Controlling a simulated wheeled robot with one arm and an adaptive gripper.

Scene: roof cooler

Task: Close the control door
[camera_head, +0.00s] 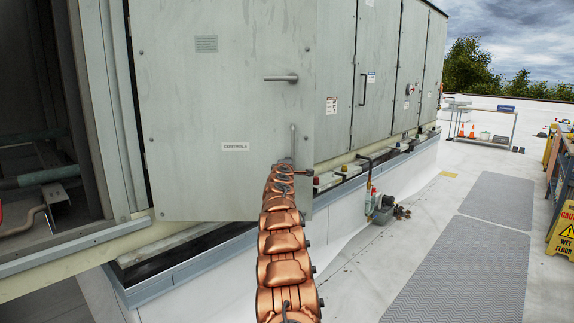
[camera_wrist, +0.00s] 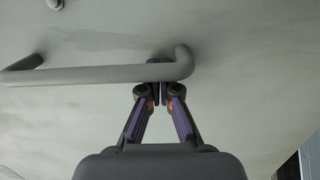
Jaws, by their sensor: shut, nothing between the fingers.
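The control door (camera_head: 215,110) is a grey metal panel with a "CONTROLS" label, a lever handle (camera_head: 281,78) and a thin pull handle (camera_head: 293,140). It stands ajar: its right edge juts out over the cabinet's base rail, with a dark gap along its left edge. In the wrist view the bent bar of the pull handle (camera_wrist: 95,75) crosses the grey door face (camera_wrist: 235,60). My gripper (camera_wrist: 160,88) is shut and empty, its fingertips at the bar near its right bend. I cannot tell whether they touch. In the head view my arm hides most of the gripper.
An open bay (camera_head: 35,150) with pipes lies left of the door. Closed cabinet panels (camera_head: 335,85) continue to the right. Valves and pipes (camera_head: 380,207) stand at the base. Grey walkway mats (camera_head: 465,265) and white roof lie right; a yellow wet-floor sign (camera_head: 563,230) stands at the edge.

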